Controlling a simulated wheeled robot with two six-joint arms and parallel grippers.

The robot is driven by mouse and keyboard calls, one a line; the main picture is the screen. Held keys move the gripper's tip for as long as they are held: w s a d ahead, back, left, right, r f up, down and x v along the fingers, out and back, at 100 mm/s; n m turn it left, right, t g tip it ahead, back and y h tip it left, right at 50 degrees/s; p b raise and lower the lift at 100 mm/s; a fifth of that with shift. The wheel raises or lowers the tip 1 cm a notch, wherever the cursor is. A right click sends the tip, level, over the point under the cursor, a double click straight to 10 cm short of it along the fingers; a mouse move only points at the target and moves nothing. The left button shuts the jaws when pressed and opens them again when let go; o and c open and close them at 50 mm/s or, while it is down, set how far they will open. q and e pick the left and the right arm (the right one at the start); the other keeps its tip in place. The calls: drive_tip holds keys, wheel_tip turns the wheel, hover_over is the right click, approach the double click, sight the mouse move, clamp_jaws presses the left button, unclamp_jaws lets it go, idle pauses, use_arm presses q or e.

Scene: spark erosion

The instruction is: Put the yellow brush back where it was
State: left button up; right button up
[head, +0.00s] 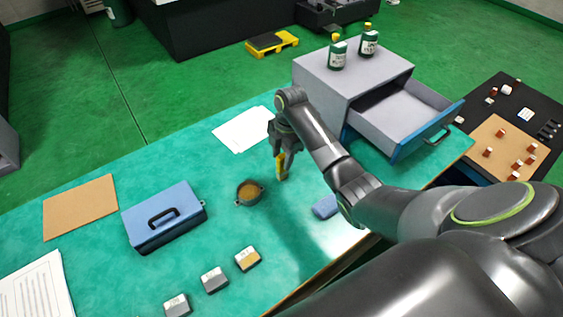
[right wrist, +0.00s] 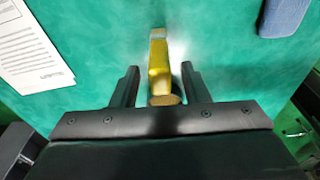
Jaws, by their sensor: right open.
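The yellow brush (head: 281,167) is on the green mat near the middle of the table, right of a small round dark pot (head: 249,192). In the right wrist view the brush (right wrist: 159,65) lies between my two dark fingers, with a pale tip at its far end. My right gripper (head: 283,160) is open around the brush, with a gap visible beside it. Whether the brush stands or lies is hard to tell, as the fingers partly hide it. My left gripper is not in view.
A grey cabinet (head: 330,84) with an open drawer (head: 400,117) and two bottles on top stands behind right. A blue case (head: 163,215), several small boxes (head: 214,279), a blue block (head: 325,207), white paper (head: 241,130) and a brown board (head: 80,207) lie around. Mat left of the paper is clear.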

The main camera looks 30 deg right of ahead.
drive_tip(key=r, duration=0.4)
drive_tip(key=shift+w+d+r+b, duration=0.15)
drive_tip(key=shift+d+b, duration=0.2)
wheel_tip(320, 180, up, 4)
drive_tip(key=shift+d+f+p, duration=0.15)
drive_tip(key=shift+p, duration=0.5)
drive_tip(key=shift+d+r+p, duration=0.1)
drive_tip(key=shift+r+p, duration=0.55)
drive_tip(key=shift+f, duration=0.1)
